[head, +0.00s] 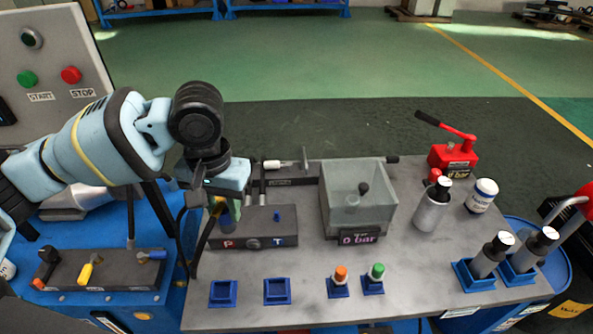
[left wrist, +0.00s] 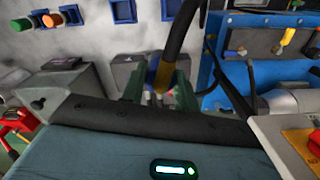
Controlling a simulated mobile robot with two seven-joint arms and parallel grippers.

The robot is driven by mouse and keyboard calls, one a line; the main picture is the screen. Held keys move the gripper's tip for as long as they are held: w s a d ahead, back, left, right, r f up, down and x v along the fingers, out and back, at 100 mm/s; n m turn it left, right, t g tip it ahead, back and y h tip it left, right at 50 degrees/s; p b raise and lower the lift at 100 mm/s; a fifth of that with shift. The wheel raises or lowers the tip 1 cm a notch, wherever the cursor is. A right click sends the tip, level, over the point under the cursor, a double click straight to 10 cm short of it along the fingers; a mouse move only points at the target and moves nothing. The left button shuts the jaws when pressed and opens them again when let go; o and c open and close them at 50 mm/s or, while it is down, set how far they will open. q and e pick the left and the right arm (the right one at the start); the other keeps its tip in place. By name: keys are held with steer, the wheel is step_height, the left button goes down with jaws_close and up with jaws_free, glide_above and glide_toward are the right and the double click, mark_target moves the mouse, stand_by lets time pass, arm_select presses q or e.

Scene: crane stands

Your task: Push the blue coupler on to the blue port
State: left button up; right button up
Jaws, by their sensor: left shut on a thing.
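My left gripper (head: 226,214) points down over the left, P-marked end of the dark port block (head: 252,242). In the left wrist view its green fingers (left wrist: 160,100) are closed on a brass-coloured hose end (left wrist: 166,74) with a black hose. The blue port (head: 277,216) is a small blue stub on top of the block, above the letter T. It stands apart from the gripper, to its right. The P port is hidden behind the gripper. My right gripper is not in view.
A clear tank (head: 358,205) with a 0 bar display stands right of the block. Blue square trays (head: 277,291), orange- and green-capped parts (head: 340,280) and grey cylinders line the front. A red hand pump (head: 452,158) stands at the back right. A valve block (head: 110,270) sits left.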

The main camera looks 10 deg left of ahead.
arm_select(q)
steer(key=w+d+m, duration=0.2)
steer(key=w+m, duration=0.2)
steer(key=m, duration=0.7)
steer(key=w+d+f+m, duration=0.1)
steer(key=w+m, duration=0.3)
steer(key=m, duration=0.7)
steer(key=w+d+f+m+p, duration=0.1)
steer(key=w+m, duration=0.3)
steer(key=m, duration=0.6)
steer(key=shift+w+d+m, duration=0.4)
steer(key=shift+d, duration=0.45)
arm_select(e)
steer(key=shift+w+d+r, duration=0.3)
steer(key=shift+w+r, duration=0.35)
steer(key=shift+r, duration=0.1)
arm_select(q)
steer(key=shift+f, duration=0.1)
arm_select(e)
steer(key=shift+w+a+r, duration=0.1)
arm_select(q)
steer(key=shift+f+b, duration=0.5)
steer(key=shift+f, duration=2.4)
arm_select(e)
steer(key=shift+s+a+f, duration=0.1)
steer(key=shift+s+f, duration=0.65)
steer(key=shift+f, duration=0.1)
